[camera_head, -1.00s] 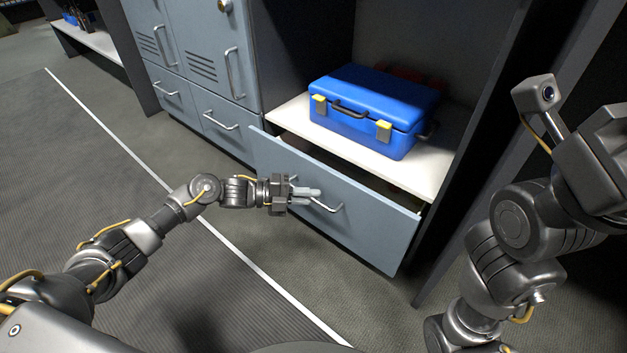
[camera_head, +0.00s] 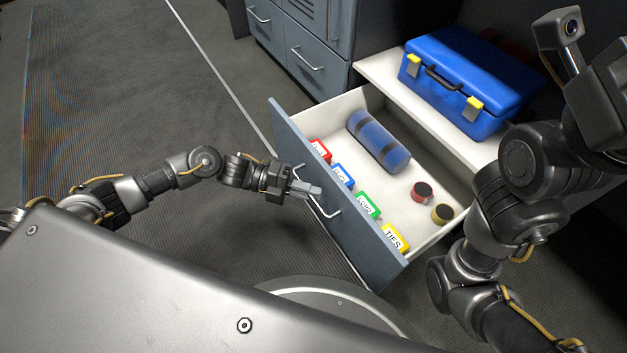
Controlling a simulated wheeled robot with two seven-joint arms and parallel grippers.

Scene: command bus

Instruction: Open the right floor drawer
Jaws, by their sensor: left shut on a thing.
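The right floor drawer (camera_head: 362,246) stands well pulled out from under the white shelf, and its inside shows. Its metal bar handle (camera_head: 325,210) is on the grey front panel. My left gripper (camera_head: 308,189) is at the handle and shut on it; the fingers hide part of the bar. My right arm (camera_head: 500,190) is raised at the right, and its gripper fingers do not show.
The drawer holds a blue roll (camera_head: 378,141), a red tape roll (camera_head: 421,191), a yellow tape roll (camera_head: 442,213) and several coloured label cards (camera_head: 395,239). A blue toolbox (camera_head: 470,82) sits on the white shelf (camera_head: 392,82). Closed drawers (camera_head: 303,58) stand at the left.

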